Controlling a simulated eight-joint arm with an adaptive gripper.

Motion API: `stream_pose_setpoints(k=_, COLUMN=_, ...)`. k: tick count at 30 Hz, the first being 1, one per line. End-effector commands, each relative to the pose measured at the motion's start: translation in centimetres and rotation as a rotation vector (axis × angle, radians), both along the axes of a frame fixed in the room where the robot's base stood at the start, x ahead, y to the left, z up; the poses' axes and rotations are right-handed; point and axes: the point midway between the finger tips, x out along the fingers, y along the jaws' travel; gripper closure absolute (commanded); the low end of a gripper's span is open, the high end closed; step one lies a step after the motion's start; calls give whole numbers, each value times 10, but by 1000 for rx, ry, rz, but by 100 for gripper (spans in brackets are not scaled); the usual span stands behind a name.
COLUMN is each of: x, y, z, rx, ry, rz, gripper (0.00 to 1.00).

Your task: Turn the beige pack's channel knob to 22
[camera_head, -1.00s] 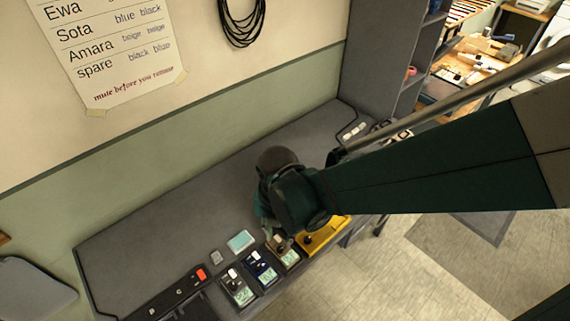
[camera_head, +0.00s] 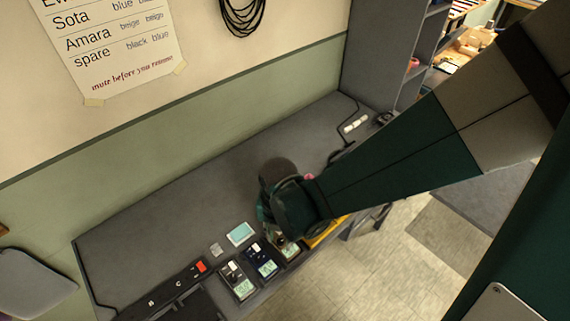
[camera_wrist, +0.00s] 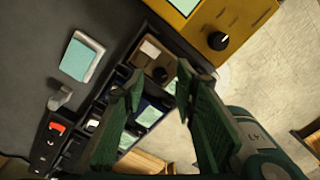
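The beige pack (camera_wrist: 150,50) stands in the row, with a pale label, a dark round channel knob (camera_wrist: 161,74) and a greenish screen (camera_wrist: 170,87) partly hidden by a finger. I cannot read its number. In the head view, the beige pack's screen (camera_head: 291,250) shows just below my gripper, which hides its upper part. My gripper (camera_wrist: 160,71) is open, its two green fingers apart on either side of the knob in the wrist view. I see nothing between them, and I cannot tell how far above the knob they are.
A yellow device (camera_wrist: 205,20) with its own black knob (camera_wrist: 218,41) sits right beside the beige pack. On the other side are a blue pack (camera_head: 261,260) and a black pack (camera_head: 236,278). A teal-topped block (camera_head: 241,234) lies behind them. The grey bench (camera_head: 180,210) is clear farther back.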

Motion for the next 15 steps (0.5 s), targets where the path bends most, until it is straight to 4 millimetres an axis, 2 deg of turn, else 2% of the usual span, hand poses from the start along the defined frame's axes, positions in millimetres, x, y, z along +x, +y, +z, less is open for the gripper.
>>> stream_pose_setpoints(k=6, x=0, y=0, z=-10, rx=0, ry=0, rz=0, gripper=71)
stream_pose_setpoints(k=15, x=0, y=0, z=-11, rx=0, ry=0, rz=0, gripper=71)
